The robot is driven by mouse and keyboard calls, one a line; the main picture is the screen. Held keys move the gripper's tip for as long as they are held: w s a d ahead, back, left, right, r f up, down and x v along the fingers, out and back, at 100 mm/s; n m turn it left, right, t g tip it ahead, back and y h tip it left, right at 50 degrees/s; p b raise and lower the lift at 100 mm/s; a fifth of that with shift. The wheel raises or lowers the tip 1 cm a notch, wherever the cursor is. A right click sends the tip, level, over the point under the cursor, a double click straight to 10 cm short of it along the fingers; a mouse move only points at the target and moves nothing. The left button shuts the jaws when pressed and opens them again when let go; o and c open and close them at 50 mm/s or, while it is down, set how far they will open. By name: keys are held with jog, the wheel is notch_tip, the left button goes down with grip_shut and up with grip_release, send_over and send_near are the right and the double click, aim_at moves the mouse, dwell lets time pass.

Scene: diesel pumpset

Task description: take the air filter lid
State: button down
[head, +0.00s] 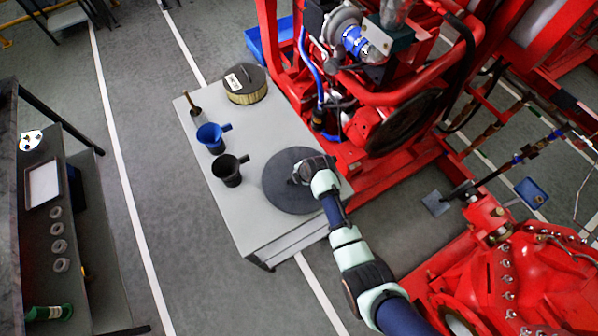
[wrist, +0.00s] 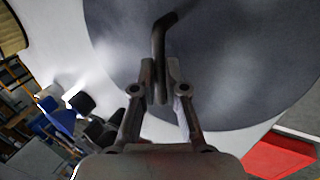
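The air filter lid is a large round dark grey disc (head: 283,200) at the right side of the grey table; I cannot tell whether it rests there or is slightly raised. In the wrist view the lid (wrist: 235,60) fills the upper part, with a black bent handle (wrist: 160,38) on it. My gripper (head: 303,172) is over the lid. In the wrist view my gripper (wrist: 161,72) has one finger on each side of the handle. The gaps are very small, and I cannot tell whether both fingers touch it.
A round yellowish filter with a dark top (head: 246,85) stands at the table's back. A blue cup (head: 211,137) and a black cup (head: 229,170) stand on the table (head: 250,228), left of the lid. The red engine frame (head: 375,175) stands close on the right.

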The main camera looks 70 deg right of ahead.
jog(key=shift+r, duration=0.1)
jog(key=shift+r+p, duration=1.45)
jog(key=shift+p, duration=0.05)
jog(key=shift+r+p, duration=1.4)
jog(key=shift+r, duration=0.15)
